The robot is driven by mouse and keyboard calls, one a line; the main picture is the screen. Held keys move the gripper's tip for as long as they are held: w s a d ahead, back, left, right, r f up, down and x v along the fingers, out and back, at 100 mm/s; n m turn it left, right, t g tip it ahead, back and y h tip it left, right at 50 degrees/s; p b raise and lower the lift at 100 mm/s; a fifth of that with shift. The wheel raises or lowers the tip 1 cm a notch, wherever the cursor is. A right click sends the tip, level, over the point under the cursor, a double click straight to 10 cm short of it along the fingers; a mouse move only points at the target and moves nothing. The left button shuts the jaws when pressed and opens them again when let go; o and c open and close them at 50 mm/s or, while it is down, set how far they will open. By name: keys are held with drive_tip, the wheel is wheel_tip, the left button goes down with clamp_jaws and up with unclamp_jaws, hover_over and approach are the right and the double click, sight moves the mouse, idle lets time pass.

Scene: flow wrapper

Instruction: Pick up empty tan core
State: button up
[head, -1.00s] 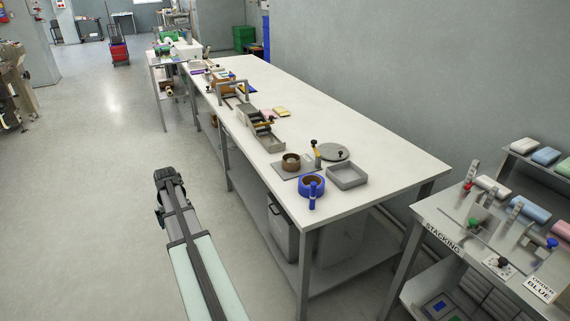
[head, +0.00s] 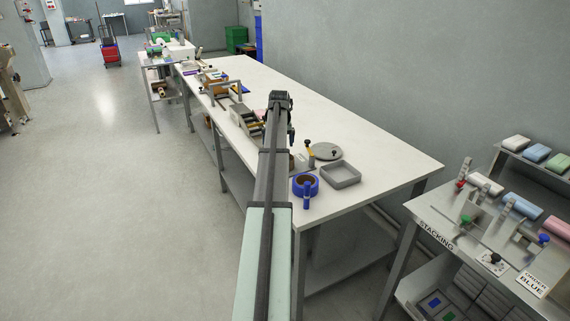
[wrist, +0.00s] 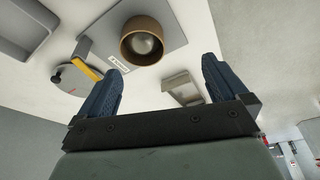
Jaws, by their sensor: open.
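The tan core (wrist: 143,40) is a short ring standing on a grey plate (wrist: 168,17) in the wrist view, with a pale round post or hub visible inside its hole. In the head view the gripper (head: 291,137) hangs over the table near the plate.
A grey square tray (head: 341,175), a round grey disc (head: 326,151) and a yellow-handled lever (head: 310,149) stand close by. Fixtures (head: 246,120) line the left side; the table's right side (head: 385,150) is clear.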

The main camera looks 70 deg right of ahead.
drive_tip(key=d+f, duration=0.1)
drive_tip(key=f, duration=0.3)
drive_tip(key=s+d+f, duration=0.1)
drive_tip(key=d+f, duration=0.1)
drive_tip(key=f, duration=0.2)
drive_tip(key=d+f, duration=0.2)
drive_tip(key=f, duration=0.2)
drive_tip(key=shift+s, duration=0.15)
drive_tip(key=shift+r, duration=0.1)
drive_tip(key=shift+c, duration=0.5)
drive_tip(key=c, duration=0.7)
drive_tip(key=shift+r, duration=0.1)
